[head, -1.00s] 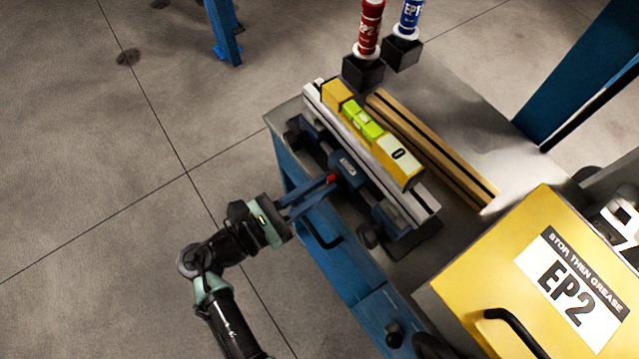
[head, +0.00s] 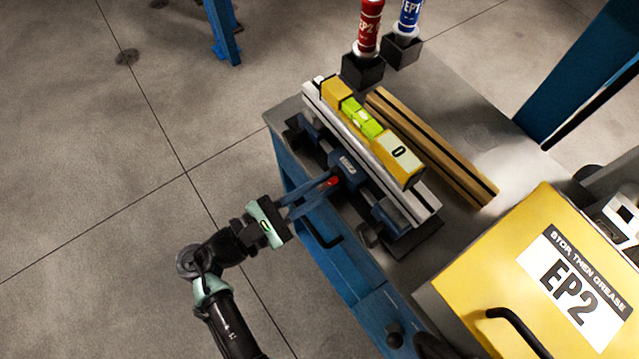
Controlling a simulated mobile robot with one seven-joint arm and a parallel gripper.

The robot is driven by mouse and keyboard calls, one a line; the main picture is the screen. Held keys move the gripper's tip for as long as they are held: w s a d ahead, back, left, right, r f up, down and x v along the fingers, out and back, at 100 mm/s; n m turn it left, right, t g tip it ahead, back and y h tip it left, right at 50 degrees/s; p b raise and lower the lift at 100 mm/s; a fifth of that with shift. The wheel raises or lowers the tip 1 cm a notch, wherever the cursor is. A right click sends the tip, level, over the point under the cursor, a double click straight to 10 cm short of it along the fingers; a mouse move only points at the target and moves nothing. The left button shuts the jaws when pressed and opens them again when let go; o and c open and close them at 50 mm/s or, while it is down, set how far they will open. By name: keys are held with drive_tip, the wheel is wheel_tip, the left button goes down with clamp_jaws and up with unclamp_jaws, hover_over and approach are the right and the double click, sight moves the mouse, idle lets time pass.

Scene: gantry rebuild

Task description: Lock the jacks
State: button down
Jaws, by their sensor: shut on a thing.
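A blue jack block (head: 346,166) sits under the middle of a silver rail (head: 418,203), on the bench's front side. A second blue jack part (head: 388,212) shows toward the rail's lower right end, and dark knobs show near both ends. My gripper (head: 331,182) reaches in from the left and is shut on a small red piece (head: 333,181) at the front of the middle block. The fingers partly hide this piece, and its exact shape is unclear. A yellow spirit level (head: 403,162) with a green vial (head: 361,117) lies on the rail.
A wooden bar (head: 430,145) with a dark slot lies behind the rail. Red (head: 369,28) and blue (head: 409,14) tubes stand in black holders at the back. A yellow EP2 box (head: 480,290) fills the lower right. Open floor lies left of the blue bench.

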drive_tip(key=m+b, duration=0.1)
drive_tip(key=m, duration=0.3)
drive_tip(key=m+b, duration=0.1)
drive_tip(key=m, duration=0.1)
drive_tip(key=shift+s+f+m+b, duration=0.1)
drive_tip(key=shift+f+m+b, duration=0.15)
drive_tip(key=shift+m+b, duration=0.05)
drive_tip(key=m+b, duration=0.2)
drive_tip(key=m, duration=0.2)
drive_tip(key=shift+f, duration=0.1)
drive_tip(key=shift+m+b, duration=0.85)
drive_tip(key=shift+m, duration=0.15)
drive_tip(key=c, duration=0.9)
unclamp_jaws()
